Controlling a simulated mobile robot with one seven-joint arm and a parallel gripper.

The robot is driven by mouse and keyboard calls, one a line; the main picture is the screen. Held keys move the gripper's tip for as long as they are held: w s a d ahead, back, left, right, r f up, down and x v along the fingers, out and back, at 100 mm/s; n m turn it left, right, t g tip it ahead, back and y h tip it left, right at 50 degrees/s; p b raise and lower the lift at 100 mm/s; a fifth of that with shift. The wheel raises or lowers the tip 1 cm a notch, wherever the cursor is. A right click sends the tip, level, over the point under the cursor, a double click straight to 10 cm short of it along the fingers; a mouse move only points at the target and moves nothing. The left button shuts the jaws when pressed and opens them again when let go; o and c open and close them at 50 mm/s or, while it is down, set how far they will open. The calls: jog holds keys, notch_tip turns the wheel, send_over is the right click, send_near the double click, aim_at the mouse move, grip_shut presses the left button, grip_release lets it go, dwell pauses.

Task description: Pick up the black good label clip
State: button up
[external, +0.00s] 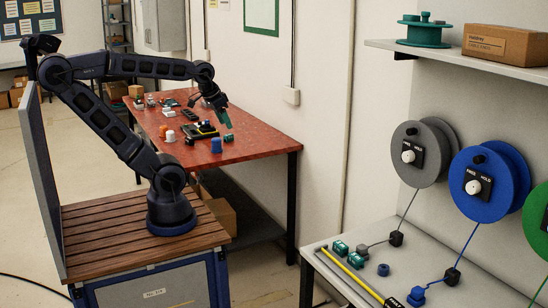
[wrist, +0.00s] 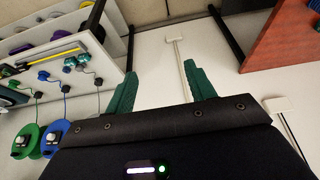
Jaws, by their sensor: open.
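My gripper (external: 225,115) is above the red table, its green fingers pointing down. In the wrist view its two green fingers (wrist: 161,85) are spread apart with nothing between them. I cannot tell for sure which item is the black good label clip. A black piece with pale lettering (external: 394,303) lies at the picture's bottom edge. Black items (external: 190,115) also lie on the red table; their lettering is too small to read.
The red table (external: 265,138) holds several small items, including a blue cylinder (external: 216,146). The white bench (external: 335,283) holds a yellow strip (external: 352,276) and teal blocks (external: 341,247). Reels hang above it, including a grey one (external: 436,135) and a blue one (external: 507,170).

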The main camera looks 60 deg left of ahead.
jog(key=w+a+r+n+g+y, duration=0.15)
jog(key=w+a+n, duration=0.25)
jog(key=w+a, duration=0.8)
jog(key=w+a+r+n+g+h, duration=0.15)
jog(key=w+a+n, duration=0.25)
jog(key=w+a, duration=0.7)
jog(key=a+f+n, duration=0.3)
jog(key=a, duration=1)
jog(key=a+f+n, duration=0.2)
jog(key=a+f, duration=0.2)
jog(key=a, duration=0.9)
jog(key=n+g, duration=0.2)
jog(key=n, duration=0.5)
send_near(189, 138)
jog(key=shift+w+d+f, duration=0.15)
jog(key=shift+d, duration=0.35)
notch_tip(189, 138, down, 5)
jog(key=shift+r, duration=0.1)
jog(key=shift+s+a+f, duration=0.1)
jog(key=shift+a+f, duration=0.05)
jog(key=shift+f, duration=0.75)
jog(key=shift+s+a+f, duration=0.1)
jog(key=shift+a+f, duration=0.1)
jog(key=shift+f, duration=0.7)
jog(key=shift+s+a+f, duration=0.1)
jog(key=shift+a+f, duration=0.05)
jog(key=shift+f, duration=0.75)
jog(key=c, duration=1)
